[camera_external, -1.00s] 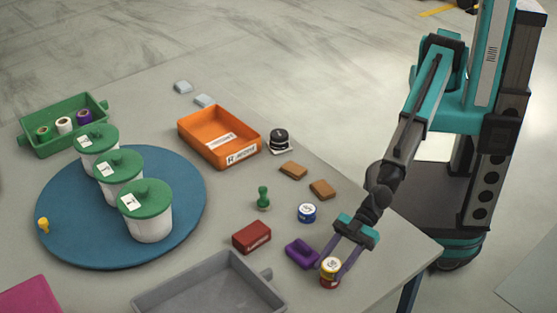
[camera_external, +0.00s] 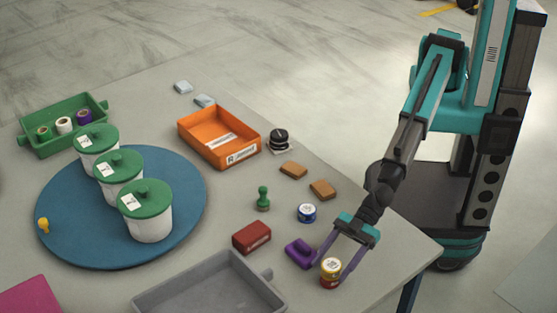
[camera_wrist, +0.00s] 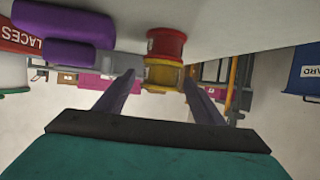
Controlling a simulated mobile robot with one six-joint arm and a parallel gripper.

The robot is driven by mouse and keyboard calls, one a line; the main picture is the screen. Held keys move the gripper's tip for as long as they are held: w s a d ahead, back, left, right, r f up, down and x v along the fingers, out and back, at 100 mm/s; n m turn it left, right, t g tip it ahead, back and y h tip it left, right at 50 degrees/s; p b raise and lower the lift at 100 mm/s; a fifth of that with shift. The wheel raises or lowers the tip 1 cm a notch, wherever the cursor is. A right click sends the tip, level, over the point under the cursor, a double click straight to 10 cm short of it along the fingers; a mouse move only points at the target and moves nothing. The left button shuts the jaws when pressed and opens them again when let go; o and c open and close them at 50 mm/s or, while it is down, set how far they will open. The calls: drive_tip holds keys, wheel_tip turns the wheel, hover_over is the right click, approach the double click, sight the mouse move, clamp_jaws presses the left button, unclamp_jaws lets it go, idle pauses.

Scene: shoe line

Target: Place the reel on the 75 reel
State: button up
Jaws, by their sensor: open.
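A yellow reel (camera_external: 330,265) sits on top of a red reel (camera_external: 329,282) near the table's front right edge. In the wrist view, the yellow reel (camera_wrist: 163,74) and the red reel (camera_wrist: 166,42) touch end to end, roughly in line. My gripper (camera_external: 333,270) is open, with its purple fingers spread on either side of the yellow reel. The wrist view shows a gap between each finger and the reel. A blue reel (camera_external: 307,212) with a pale top stands farther back. I cannot read a 75 on any reel.
A purple block (camera_external: 299,254) lies close to the left of my fingers. A green peg (camera_external: 263,199) and two brown blocks (camera_external: 293,169) stand behind.

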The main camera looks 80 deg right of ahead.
drive_tip(key=b+v, duration=0.1)
drive_tip(key=v, duration=1)
drive_tip(key=shift+d+b, duration=0.25)
drive_tip(key=shift+b, duration=0.1)
drive_tip(key=shift+s+r, duration=0.1)
drive_tip(key=shift+s, duration=0.05)
idle(0.6)
